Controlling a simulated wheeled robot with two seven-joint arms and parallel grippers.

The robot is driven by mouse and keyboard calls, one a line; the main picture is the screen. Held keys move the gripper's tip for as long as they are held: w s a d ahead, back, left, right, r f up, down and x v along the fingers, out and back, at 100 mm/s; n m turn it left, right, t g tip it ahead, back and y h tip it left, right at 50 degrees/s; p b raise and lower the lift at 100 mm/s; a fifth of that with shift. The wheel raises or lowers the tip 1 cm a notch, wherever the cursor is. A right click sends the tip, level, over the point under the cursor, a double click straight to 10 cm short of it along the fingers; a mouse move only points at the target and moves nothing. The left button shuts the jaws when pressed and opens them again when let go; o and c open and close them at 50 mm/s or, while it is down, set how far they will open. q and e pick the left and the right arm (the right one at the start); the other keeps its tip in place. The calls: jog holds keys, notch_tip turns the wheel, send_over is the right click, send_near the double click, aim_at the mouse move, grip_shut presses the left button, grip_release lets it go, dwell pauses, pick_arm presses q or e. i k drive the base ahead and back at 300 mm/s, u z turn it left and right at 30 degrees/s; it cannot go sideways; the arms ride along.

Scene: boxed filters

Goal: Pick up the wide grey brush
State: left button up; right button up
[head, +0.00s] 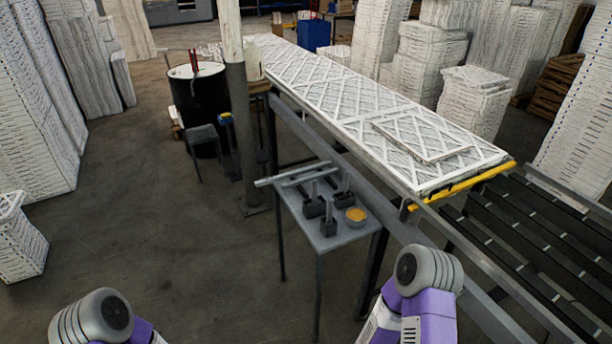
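A small grey table (350,233) stands in the middle of the view. On it are several dark grey brush-like tools with upright handles: one at the left (313,208), one at the front (328,228) and one at the back right (344,198). They are small in the picture, and I cannot tell which is the wide grey brush. Parts of my two arms, purple with rounded grey ends, show at the bottom left and bottom right, short of the table. Neither gripper is in view.
Pale grey bars (300,176) lie along the table's back edge, and an orange-topped round container (356,215) sits on its right. A post (238,130) and a black drum (198,105) stand behind. A long conveyor with white filters (340,95) runs right of the table. Floor at left is clear.

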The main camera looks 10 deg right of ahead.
aim_at(315, 190)
jog(key=i, duration=1.1)
jog(key=u, duration=2.7)
jog(key=k, duration=0.25)
jog(key=z, duration=1.9)
